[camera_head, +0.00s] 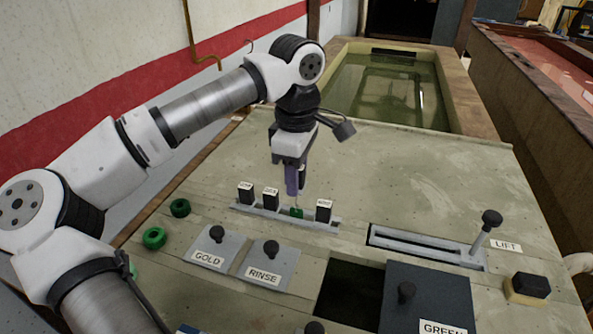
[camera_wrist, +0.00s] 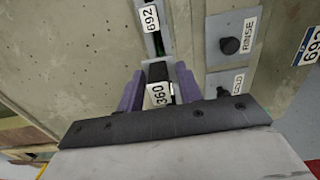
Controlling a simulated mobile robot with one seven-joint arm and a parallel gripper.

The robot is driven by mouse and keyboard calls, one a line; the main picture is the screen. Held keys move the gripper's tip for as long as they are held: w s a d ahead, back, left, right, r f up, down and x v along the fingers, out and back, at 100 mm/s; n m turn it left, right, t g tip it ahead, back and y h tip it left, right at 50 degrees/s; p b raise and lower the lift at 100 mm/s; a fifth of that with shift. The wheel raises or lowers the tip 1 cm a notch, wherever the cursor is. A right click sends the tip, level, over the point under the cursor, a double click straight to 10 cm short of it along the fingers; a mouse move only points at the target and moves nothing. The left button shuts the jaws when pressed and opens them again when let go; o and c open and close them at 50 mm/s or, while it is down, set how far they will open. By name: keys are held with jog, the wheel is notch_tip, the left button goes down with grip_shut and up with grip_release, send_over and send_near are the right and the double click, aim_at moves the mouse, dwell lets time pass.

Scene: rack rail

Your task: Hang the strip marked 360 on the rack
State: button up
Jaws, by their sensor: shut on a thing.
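My gripper (camera_head: 292,192) has purple fingers and points down over a pale slotted rail (camera_head: 240,207) on the bench. In the wrist view the black-topped strip marked 360 (camera_wrist: 157,95) sits between the fingers, which are shut on it. In the head view the fingers hide most of the strip. A small green piece (camera_head: 296,212) shows at the rail just below the fingers. I cannot tell whether the strip's lower end is in the rail.
Black-topped strips stand left (camera_head: 246,192) and right (camera_head: 323,210) of my gripper. GOLD (camera_head: 215,245) and RINSE (camera_head: 268,262) knob plates lie in front. The LIFT lever (camera_head: 487,225) rises at right. An open square hole (camera_head: 350,290) lies in front. A liquid-filled tank (camera_head: 470,110) is behind.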

aim_at(297, 208)
jog(key=shift+f+b, duration=2.2)
jog(key=shift+f, duration=0.9)
jog(key=shift+f+b, duration=0.45)
jog(key=shift+f, duration=0.15)
jog(key=o, duration=0.9)
jog(key=shift+r, duration=0.1)
jog(key=shift+r+p, duration=2.35)
jog(key=shift+r, duration=1.1)
